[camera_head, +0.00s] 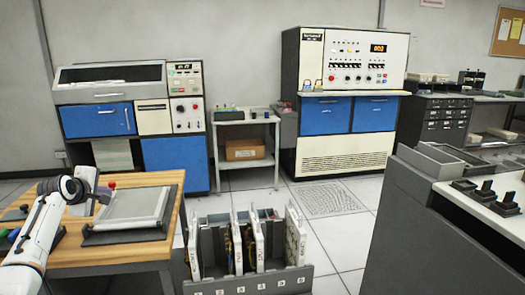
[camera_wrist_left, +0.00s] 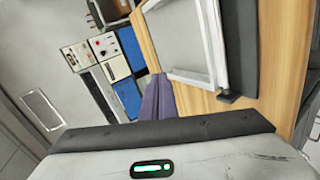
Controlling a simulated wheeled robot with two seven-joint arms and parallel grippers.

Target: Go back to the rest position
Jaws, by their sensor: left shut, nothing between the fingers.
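My left arm comes in from the left in the head view, over the left end of a wooden table (camera_head: 120,255). My left gripper (camera_head: 103,194) is beside the left edge of a flat grey-white framed device (camera_head: 135,207) on that table. In the left wrist view my left gripper (camera_wrist_left: 158,82) shows its two dark fingers together, with nothing between them. The framed device (camera_wrist_left: 205,40) and the wooden tabletop (camera_wrist_left: 244,104) show beyond the fingers there. I cannot tell whether the fingers touch the table. My right gripper is in neither view.
A grey rack (camera_head: 265,282) with several upright boards stands right of the table. Blue-fronted cabinets (camera_head: 175,163) and a console (camera_head: 345,150) line the back wall. A dark-sided counter (camera_head: 420,225) is at right. Tiled floor (camera_head: 345,240) is open between rack and counter.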

